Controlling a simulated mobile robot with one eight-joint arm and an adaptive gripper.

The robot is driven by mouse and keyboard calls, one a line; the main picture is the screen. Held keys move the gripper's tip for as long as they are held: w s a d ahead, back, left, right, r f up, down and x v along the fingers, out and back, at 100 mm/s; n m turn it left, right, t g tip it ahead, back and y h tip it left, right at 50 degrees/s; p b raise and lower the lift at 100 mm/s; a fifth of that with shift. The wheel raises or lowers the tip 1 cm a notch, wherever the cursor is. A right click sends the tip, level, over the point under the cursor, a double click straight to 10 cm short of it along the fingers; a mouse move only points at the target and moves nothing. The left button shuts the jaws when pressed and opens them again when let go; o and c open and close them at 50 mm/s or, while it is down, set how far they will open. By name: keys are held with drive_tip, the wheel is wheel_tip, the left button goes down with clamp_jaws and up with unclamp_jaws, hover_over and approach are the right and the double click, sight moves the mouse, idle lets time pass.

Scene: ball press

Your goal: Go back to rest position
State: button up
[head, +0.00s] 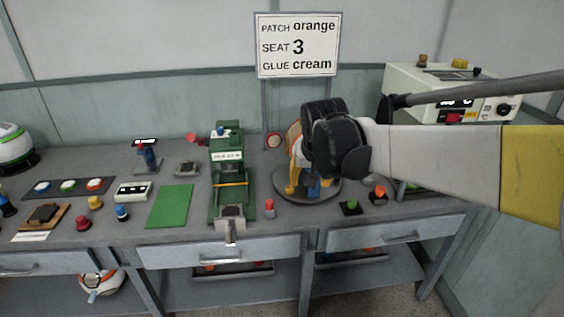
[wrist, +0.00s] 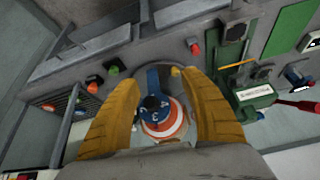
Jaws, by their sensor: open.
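My arm reaches in from the right in the head view. My gripper (head: 309,187) points down over a round grey turntable (head: 284,195), with its yellow fingers spread. I see no finger clearly touching the ball. The gripper and wrist hide much of the ball and holder in the head view.
A sign (head: 298,46) reads patch orange, seat 3, glue cream. A green press (head: 227,165) stands left of the turntable, and a beige machine (head: 440,92) behind my arm. Small coloured knobs stand at the turntable's right. The space above the bench's left half is clear.

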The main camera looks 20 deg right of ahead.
drive_tip(key=shift+s, duration=0.1)
drive_tip(key=s+a+f+n, duration=0.1)
drive_tip(key=s+a, duration=0.3)
drive_tip(key=s, duration=0.6)
drive_tip(key=s+a+f+n+t+y, duration=0.1)
drive_tip(key=s+a+n, duration=0.2)
drive_tip(key=s, duration=0.7)
drive_tip(key=shift+a+t+y, duration=0.3)
drive_tip(key=shift+a, duration=0.3)
drive_tip(key=shift+s, duration=0.1)
